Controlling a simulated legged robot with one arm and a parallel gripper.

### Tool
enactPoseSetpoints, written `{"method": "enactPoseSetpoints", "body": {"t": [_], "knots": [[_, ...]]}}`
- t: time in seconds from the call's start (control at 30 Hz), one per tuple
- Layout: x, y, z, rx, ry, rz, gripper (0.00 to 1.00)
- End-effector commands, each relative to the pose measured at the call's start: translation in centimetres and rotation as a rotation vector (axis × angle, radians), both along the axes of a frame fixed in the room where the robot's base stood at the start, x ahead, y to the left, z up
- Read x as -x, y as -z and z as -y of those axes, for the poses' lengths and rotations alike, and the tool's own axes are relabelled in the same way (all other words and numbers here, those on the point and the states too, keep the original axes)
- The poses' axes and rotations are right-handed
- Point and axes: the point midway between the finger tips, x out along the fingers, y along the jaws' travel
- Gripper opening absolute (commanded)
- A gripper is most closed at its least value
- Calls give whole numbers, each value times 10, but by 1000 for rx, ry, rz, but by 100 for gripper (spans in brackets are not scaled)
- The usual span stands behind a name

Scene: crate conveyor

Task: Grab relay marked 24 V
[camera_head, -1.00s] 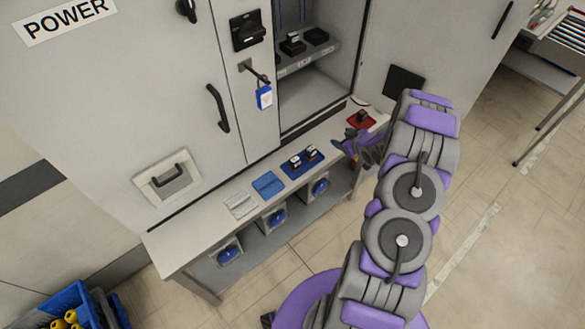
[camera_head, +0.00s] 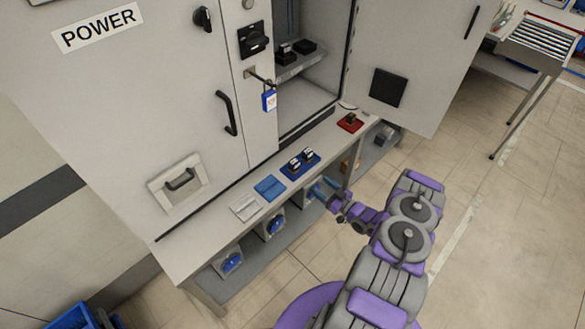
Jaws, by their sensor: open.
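Two small black-and-white relays (camera_head: 301,159) stand side by side on a dark blue mat (camera_head: 288,172) on the bench. Another dark relay (camera_head: 350,117) stands on a red mat (camera_head: 344,127) at the bench's right end. A dark relay-like part (camera_head: 286,52) sits on the shelf inside the open cabinet. Markings on all of these are too small to read, so I cannot tell which is 24 V. My gripper (camera_head: 328,190) is open, in front of the bench's front edge, right of and nearer than the blue mat. It holds nothing that I can see.
The bench (camera_head: 188,262) runs along the cabinet front, with blue-knobbed boxes (camera_head: 232,261) on its lower shelf. A blue pad (camera_head: 269,187) and a pale pad (camera_head: 244,207) lie left of the relays. The open cabinet door (camera_head: 425,60) hangs at the right. Floor right of my arm is clear.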

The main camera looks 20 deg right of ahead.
Motion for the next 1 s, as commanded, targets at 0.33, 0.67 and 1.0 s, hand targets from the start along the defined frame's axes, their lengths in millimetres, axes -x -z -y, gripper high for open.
{"method": "enactPoseSetpoints", "body": {"t": [0.33,0.67,1.0], "knots": [[-66,2,-26,4,-5,-1,66],[-99,-1,-37,4,-1,0,66],[-137,-3,-51,6,-3,2,66]]}}
